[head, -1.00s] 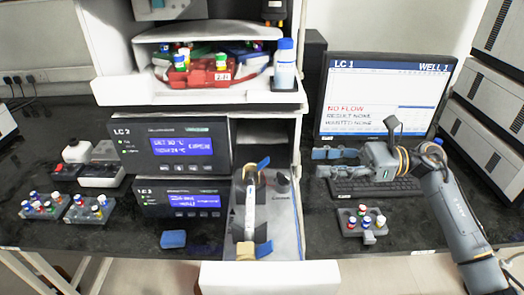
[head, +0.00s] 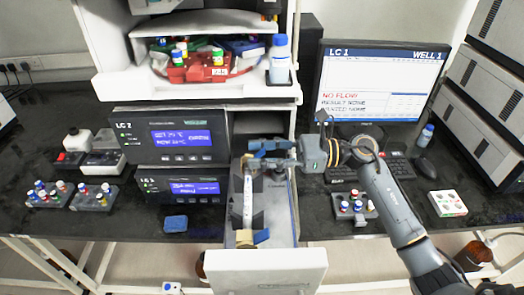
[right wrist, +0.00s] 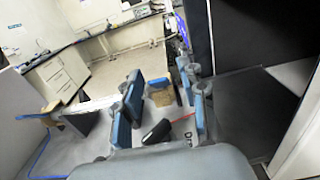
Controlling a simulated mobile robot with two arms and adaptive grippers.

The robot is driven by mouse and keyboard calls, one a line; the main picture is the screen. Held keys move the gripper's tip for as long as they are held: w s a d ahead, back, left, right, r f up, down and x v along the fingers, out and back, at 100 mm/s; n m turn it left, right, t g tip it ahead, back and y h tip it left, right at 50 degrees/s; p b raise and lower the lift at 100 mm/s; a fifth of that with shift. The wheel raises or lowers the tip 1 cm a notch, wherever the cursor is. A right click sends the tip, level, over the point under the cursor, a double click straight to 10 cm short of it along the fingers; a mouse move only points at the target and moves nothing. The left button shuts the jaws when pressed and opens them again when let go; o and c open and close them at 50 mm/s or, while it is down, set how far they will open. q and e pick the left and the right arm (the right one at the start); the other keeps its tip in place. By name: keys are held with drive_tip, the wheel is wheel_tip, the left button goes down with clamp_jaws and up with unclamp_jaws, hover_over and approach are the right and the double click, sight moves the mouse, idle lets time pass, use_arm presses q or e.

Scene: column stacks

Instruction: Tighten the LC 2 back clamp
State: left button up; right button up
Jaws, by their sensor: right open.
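An open drawer (head: 287,225) beside the LC 2 display (head: 172,138) holds a pale upright-looking column (head: 248,195). The back clamp at the far end is mostly hidden behind my right gripper (head: 270,153), which reaches in from the right over that end. The gripper is open, its blue pads apart. In the right wrist view the open gripper (right wrist: 160,110) has a tan block (right wrist: 162,97) beyond and between its pads; contact cannot be told. My left gripper is out of view.
A black knob (right wrist: 157,132) stands in the drawer close to the pads. Vial racks (head: 352,208) flank the drawer, with others at left (head: 93,197). A blue block (head: 175,223) lies left of the drawer. The cabinet and bottle (head: 280,60) stand above.

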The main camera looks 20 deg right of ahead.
clamp_jaws()
